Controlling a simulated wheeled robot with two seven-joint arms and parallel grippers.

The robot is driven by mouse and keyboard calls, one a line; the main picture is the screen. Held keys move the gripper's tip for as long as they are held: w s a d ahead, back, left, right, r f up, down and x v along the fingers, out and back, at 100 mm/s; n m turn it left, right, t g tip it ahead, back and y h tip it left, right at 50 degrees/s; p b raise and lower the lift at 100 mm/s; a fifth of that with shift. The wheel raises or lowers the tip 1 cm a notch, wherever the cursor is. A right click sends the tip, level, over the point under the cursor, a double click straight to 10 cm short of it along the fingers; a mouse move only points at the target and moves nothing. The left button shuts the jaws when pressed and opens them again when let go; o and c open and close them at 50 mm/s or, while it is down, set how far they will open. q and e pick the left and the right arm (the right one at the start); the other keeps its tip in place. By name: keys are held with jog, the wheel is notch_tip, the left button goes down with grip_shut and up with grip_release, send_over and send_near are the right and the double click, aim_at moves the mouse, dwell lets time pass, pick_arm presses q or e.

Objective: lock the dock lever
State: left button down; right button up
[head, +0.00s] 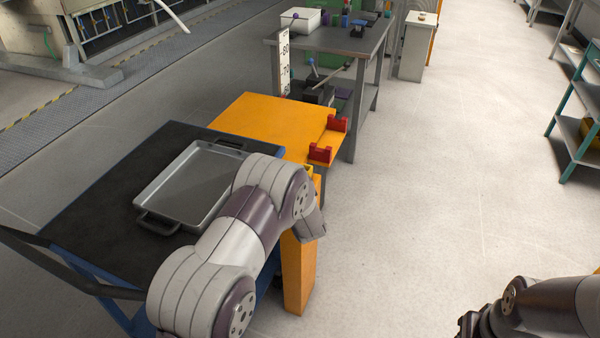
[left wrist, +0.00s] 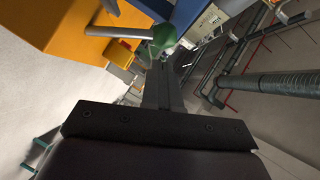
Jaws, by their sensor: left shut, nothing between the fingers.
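In the left wrist view the dock lever is a grey rod (left wrist: 117,32) with a green knob (left wrist: 165,37) at its end, standing out from an orange block of the dock. My left gripper (left wrist: 160,68) is shut and empty, its dark fingers pointing at the knob. The knob overlaps the fingertips' line; I cannot tell whether they touch. In the head view the orange dock (head: 262,122) has red brackets (head: 321,153) at its right edge. My left arm passes in front of the dock's post there, hiding the lever and gripper.
A black-topped cart (head: 95,210) with a grey metal tray (head: 142,216) stands against the dock. A grey workbench (head: 345,42) with small items is beyond it. Teal-framed shelves (head: 563,130) stand far right. The floor right of the dock is clear.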

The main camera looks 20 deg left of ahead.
pick_arm(q)
jog(key=shift+a+n+p, duration=0.3)
jog(key=shift+a+p, duration=0.35)
jog(key=shift+a, duration=0.4)
